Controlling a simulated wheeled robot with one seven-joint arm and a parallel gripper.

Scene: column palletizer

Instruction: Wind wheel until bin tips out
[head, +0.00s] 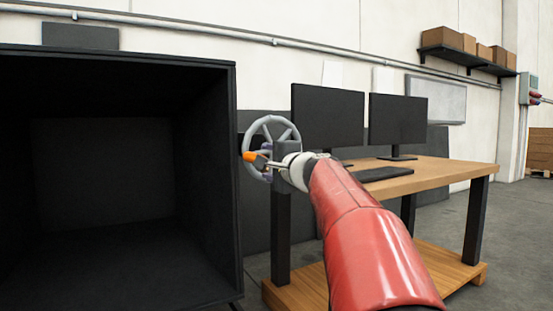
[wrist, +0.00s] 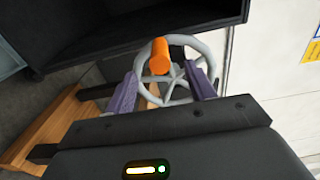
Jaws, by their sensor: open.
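A grey spoked wheel (head: 272,147) with an orange handle (head: 249,157) stands beside the right wall of a large dark open-fronted bin (head: 236,175). In the wrist view the wheel (wrist: 207,62) lies ahead of my gripper, and its orange handle (wrist: 159,57) sticks out toward the camera. My gripper (wrist: 163,84) is open, its two purple fingers spread on either side below the handle. In the head view my gripper (head: 264,160) is at the wheel's lower part, near the handle. I cannot tell whether a finger touches the handle or wheel. The bin stands upright.
A wooden desk (head: 440,172) with two monitors (head: 327,117) and a keyboard (head: 383,174) stands right of the wheel. A low wooden platform (head: 445,262) is under it. A shelf with boxes (head: 442,38) hangs on the back wall. Open floor lies at the right.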

